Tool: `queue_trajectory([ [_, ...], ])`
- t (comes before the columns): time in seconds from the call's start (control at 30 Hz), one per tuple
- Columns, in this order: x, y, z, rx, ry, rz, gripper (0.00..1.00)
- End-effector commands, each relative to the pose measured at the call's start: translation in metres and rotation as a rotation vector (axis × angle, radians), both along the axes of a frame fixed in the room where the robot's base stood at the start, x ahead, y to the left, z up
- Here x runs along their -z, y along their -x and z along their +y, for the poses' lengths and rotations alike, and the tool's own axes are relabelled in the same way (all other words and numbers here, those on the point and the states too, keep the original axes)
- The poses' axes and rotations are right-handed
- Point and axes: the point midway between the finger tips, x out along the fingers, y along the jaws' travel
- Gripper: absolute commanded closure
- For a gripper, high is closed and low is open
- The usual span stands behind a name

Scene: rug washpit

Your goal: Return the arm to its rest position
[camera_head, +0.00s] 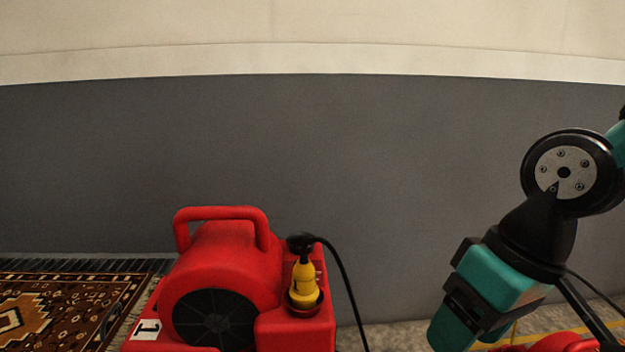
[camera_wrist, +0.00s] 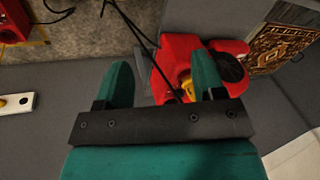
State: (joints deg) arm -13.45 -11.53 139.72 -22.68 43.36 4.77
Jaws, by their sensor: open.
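My teal and black gripper (camera_head: 470,305) hangs at the lower right of the head view, tilted downward. In the wrist view its two teal fingers (camera_wrist: 163,62) stand apart with nothing held between them. The gripper is to the right of a red blower and clear of it. Some of its lower end is cut off or hidden in the head view.
The red blower (camera_head: 222,265) has a handle and a label reading 1. A yellow plug (camera_head: 304,285) with a black cable (camera_head: 345,280) stands in its round holder. A patterned rug (camera_head: 50,305) lies left. A second red object (camera_head: 560,343) is at lower right. A grey wall (camera_head: 400,150) stands behind.

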Motion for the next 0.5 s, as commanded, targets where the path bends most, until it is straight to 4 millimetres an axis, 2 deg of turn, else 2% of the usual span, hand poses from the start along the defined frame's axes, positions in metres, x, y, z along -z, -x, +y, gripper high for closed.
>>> queue_trajectory([
  [0.03,-0.009,0.023,0.006,-0.072,-0.025,-0.012,0.37],
  [0.1,-0.012,0.054,0.012,-0.174,-0.062,-0.025,0.37],
  [0.37,-0.081,0.052,0.012,-0.173,-0.062,-0.022,0.37],
  [0.5,-0.127,0.051,0.012,-0.171,-0.061,-0.022,0.37],
])
